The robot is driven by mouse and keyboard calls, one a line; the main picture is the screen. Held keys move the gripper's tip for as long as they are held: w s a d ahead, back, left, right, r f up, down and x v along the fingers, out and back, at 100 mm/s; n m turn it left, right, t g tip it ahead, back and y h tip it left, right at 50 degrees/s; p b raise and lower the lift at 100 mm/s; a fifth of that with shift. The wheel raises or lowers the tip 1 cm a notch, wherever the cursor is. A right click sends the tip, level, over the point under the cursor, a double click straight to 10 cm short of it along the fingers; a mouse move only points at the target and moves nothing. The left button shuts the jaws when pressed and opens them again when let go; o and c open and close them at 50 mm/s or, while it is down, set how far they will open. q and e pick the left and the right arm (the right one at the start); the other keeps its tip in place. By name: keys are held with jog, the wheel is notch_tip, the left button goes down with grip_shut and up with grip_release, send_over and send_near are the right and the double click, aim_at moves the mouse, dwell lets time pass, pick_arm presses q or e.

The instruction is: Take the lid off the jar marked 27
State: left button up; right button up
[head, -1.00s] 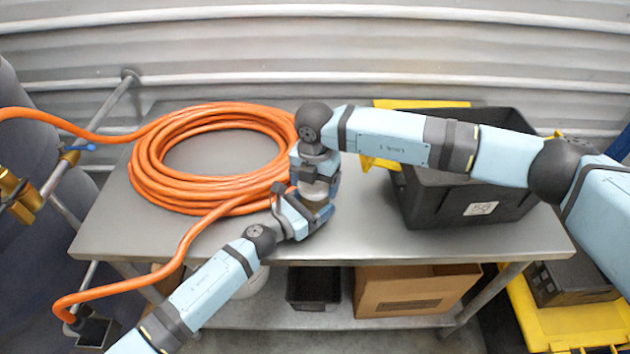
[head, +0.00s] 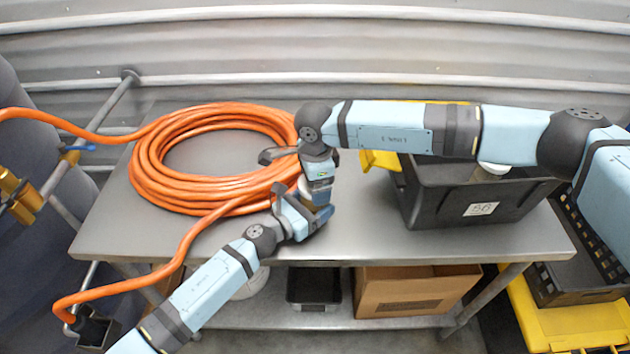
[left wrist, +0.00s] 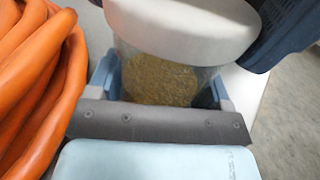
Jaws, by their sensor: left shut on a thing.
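A clear jar (left wrist: 160,82) with brown grainy contents and a wide white lid (left wrist: 180,28) shows in the left wrist view. My left gripper (head: 306,208) is shut around the jar's body, near the table's front edge. The lid sits on top of the jar, at most slightly raised; I cannot tell. My right gripper (head: 310,165) points down over the jar, and a dark part of it (left wrist: 288,38) is beside the lid. Whether its fingers press on the lid is unclear. In the head view the grippers hide most of the jar. No number on it is readable.
A coiled orange hose (head: 150,178) lies on the grey table (head: 360,232) left of the grippers. A black bin (head: 440,200) with a number label stands at the right, a white round thing (head: 490,170) inside. A cardboard box (head: 400,300) and black tray (head: 313,290) are below.

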jog(key=n, duration=0.4)
jog(key=shift+n, duration=0.3)
jog(key=n, duration=1.2)
jog(key=shift+n, duration=0.4)
jog(key=n, duration=0.5)
jog(key=shift+r, duration=0.1)
jog(key=shift+r, duration=0.15)
jog(key=shift+r, duration=0.9)
jog(key=shift+r, duration=0.1)
